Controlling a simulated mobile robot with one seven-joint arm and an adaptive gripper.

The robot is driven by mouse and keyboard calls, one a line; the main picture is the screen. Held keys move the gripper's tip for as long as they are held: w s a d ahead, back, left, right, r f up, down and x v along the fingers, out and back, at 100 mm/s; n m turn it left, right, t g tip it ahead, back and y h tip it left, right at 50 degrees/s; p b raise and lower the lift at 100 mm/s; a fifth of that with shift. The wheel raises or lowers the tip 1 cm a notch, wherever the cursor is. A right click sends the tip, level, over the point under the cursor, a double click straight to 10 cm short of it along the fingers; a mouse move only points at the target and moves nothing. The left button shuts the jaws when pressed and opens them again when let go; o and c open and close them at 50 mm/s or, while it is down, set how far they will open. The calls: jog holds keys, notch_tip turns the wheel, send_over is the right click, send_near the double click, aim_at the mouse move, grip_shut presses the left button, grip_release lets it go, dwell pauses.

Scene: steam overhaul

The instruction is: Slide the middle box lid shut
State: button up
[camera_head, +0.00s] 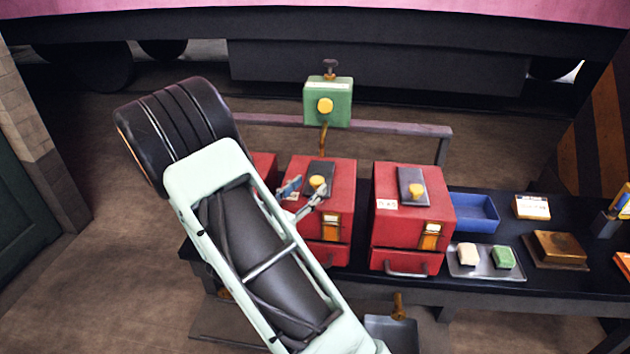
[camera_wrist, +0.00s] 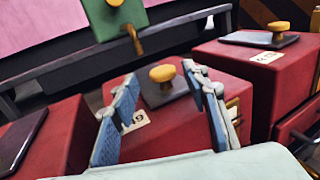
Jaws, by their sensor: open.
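The middle red box (camera_head: 338,215) stands on the dark bench between two similar red boxes. Its dark sliding lid (camera_head: 322,167) lies on the top face and bears a yellow knob (camera_head: 317,182). The wrist view shows this lid (camera_wrist: 166,98) and knob (camera_wrist: 162,73) with bare red top around them and a white label to the left. My gripper (camera_head: 307,190) is open above the middle box. In the wrist view its blue-padded fingers (camera_wrist: 160,75) appear on either side of the knob, with visible gaps. I cannot tell whether they are at knob height.
The right red box (camera_head: 413,215) has a similar knobbed lid. The left red box (camera_head: 264,165) is mostly hidden by my arm. A green box (camera_head: 328,102) with a yellow button stands behind the middle box. A blue tray (camera_head: 474,213) and metal tray (camera_head: 484,274) sit at right.

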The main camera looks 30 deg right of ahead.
jog(key=v, duration=0.7)
